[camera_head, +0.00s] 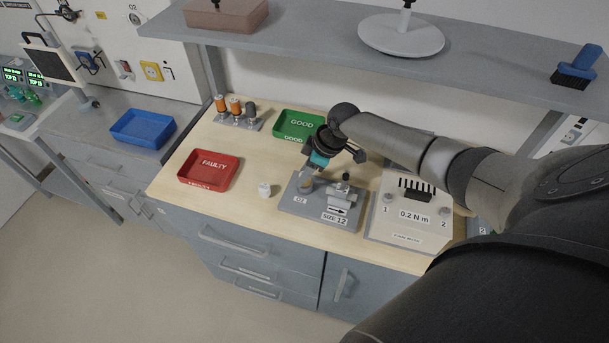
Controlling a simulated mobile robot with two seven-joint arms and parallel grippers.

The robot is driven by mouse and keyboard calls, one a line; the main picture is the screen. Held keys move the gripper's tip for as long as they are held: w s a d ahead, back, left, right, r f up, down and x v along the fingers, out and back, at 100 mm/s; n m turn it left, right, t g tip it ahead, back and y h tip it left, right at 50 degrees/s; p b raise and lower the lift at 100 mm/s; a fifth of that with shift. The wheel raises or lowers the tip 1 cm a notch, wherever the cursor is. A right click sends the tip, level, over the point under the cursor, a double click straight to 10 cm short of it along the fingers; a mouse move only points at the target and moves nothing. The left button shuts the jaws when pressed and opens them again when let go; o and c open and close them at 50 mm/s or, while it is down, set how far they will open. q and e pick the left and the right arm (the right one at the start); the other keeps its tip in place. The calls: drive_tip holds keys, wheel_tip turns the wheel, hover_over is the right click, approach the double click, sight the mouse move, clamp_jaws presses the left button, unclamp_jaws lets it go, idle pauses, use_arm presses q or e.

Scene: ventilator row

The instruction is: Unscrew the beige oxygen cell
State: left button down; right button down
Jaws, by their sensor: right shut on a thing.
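The beige oxygen cell (305,186) sits upright at the left of a grey fixture marked O2 and SIZE 12 (291,207). My right gripper (308,174) reaches down over it from the upper right and is shut on it. The fingers and wrist hide the cell's upper part, and I cannot tell how far it is threaded in. My left gripper is not in view.
A red FAULTY tray (203,183) and a green GOOD tray (297,137) look empty. A small white piece (264,190) stands left of the fixture. A 0.2 N m unit (398,231) is at right. A shelf (310,40) overhangs.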

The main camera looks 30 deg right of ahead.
drive_tip(key=shift+f+n+g+y+b, duration=0.1)
drive_tip(key=shift+n+g+y+b, duration=0.2)
drive_tip(key=shift+n+b, duration=0.8)
drive_tip(key=c, duration=0.6)
unclamp_jaws()
drive_tip(key=shift+c, duration=0.2)
drive_tip(key=shift+r+p, duration=0.2)
drive_tip(key=shift+p, duration=0.1)
